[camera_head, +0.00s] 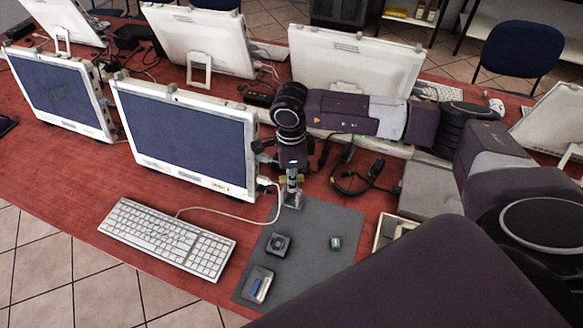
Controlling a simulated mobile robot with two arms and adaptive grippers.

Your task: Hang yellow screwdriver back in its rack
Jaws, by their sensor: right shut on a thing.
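My right gripper (291,177) points down over the back left part of the grey mat, beside the right edge of the near monitor. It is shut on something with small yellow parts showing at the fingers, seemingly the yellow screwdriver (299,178). Most of the held thing is hidden by the gripper, and its tilt is hard to tell. A small grey metal piece (292,200) shows right below the fingers; it may be the rack, and I cannot tell whether the screwdriver touches it. My left gripper is not in view.
The grey mat (325,245) holds a dark square block (278,244), a small green item (335,243) and a small tray with a blue piece (257,285). A white keyboard (170,238), a monitor (188,135) and black cables (355,180) surround it.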

